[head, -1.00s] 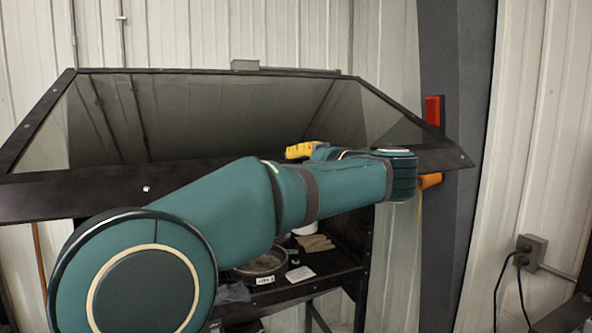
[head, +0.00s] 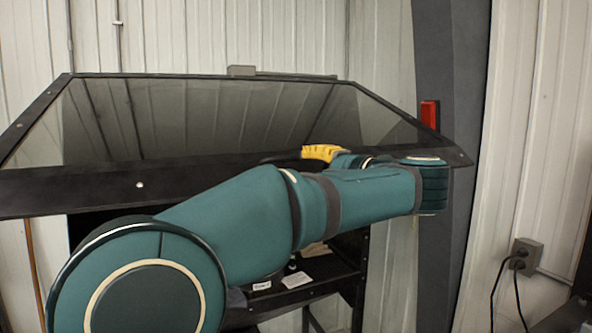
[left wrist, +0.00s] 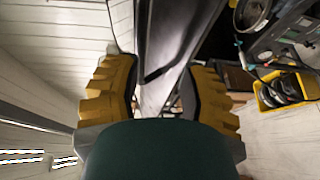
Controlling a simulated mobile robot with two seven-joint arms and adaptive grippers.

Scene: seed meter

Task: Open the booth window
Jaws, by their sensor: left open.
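The booth window (head: 250,172) is a black-framed dark glass panel in the head view. It slants, with its wide lower edge toward me. My left gripper (head: 322,153) has yellow fingers and shows just above the window's lower bar, right of its middle. My arm hides part of the bar and gripper. In the left wrist view the gripper (left wrist: 158,82) is open, with its two fingers apart. Dark frame bars (left wrist: 178,50) run into the space between and beyond the fingers. I cannot tell whether they touch. My right gripper is not in view.
Below the window is a dark shelf (head: 330,268) with small items, partly behind my arm. A red fixture (head: 429,115) is on the grey post (head: 440,240) at right. A wall outlet (head: 527,253) has black cords. The wrist view shows a yellow bin (left wrist: 290,90).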

